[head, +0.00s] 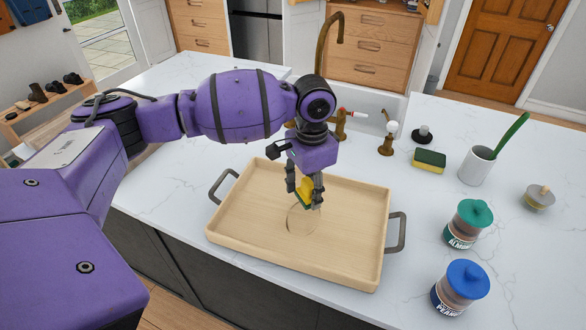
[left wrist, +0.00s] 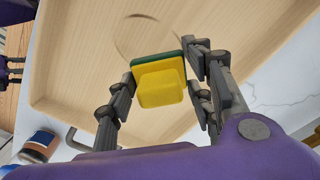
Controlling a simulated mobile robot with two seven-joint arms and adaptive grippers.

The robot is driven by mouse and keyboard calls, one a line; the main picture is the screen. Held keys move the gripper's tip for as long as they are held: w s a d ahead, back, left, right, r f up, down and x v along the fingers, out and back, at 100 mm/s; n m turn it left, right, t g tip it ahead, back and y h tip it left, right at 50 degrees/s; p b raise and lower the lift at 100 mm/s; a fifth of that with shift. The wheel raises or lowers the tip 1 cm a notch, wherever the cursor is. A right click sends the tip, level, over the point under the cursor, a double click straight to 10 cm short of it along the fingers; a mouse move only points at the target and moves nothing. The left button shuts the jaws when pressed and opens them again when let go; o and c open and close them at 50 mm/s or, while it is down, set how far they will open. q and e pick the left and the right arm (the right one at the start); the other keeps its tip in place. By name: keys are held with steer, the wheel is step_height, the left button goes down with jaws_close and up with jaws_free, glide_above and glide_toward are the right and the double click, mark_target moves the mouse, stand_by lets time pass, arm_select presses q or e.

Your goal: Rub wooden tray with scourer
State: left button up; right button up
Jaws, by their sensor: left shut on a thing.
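The wooden tray (head: 340,257) lies on the white counter, with dark metal handles at its left and right ends. A round mark (head: 301,220) shows on its floor, also visible in the left wrist view (left wrist: 140,36). My left gripper (head: 305,198) points down over the middle of the tray and is shut on a yellow and green scourer (left wrist: 161,82). The scourer's green side faces the tray, close to the round mark. I cannot tell whether it touches the tray floor.
A second yellow and green sponge (head: 429,160) lies behind the tray by the sink. A white cup (head: 476,165) with a green-handled tool, a green-lidded jar (head: 468,224) and a blue-lidded jar (head: 460,288) stand to the right. A brass faucet (head: 331,45) rises behind the tray.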

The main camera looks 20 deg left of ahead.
mark_target(309, 181)
arm_select(q)
steer(key=shift+r, duration=1.6)
arm_select(e)
steer(key=shift+s+d+r, duration=0.2)
steer(key=shift+d+r, duration=0.05)
steer(key=shift+d, duration=0.2)
steer(key=shift+w, duration=0.1)
